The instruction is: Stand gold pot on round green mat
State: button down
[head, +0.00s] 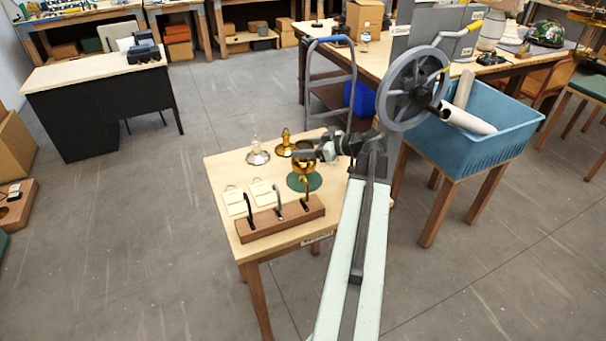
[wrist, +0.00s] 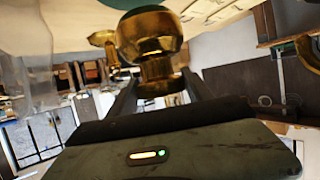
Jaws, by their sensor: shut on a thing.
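The gold pot (head: 305,162) is between the jaws of my gripper (head: 318,151) in the head view. The jaws are shut on it. In the wrist view the gold pot (wrist: 150,40) is large and close, with my fingers on either side of its narrow part. The round green mat (head: 296,184) lies on the small wooden table, and the pot overlaps it in the head view. I cannot tell whether the pot's underside touches the mat. A bit of green (wrist: 125,3) shows at the top edge of the wrist view.
A gold lamp-like piece (head: 285,148) and a silver one (head: 257,153) stand left of the pot on the table (head: 222,168). Cream cards (head: 235,201) and a wooden rack with hooks (head: 282,218) are in front. A blue crate (head: 500,130) stands to the right.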

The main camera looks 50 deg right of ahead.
aim_at(305, 161)
notch_tip(305, 161, down, 6)
jog(key=b, duration=0.4)
jog(key=shift+r, duration=0.45)
jog(key=shift+f, duration=0.25)
jog(key=shift+c, duration=2.1)
grip_release()
jog(key=shift+r, duration=0.1)
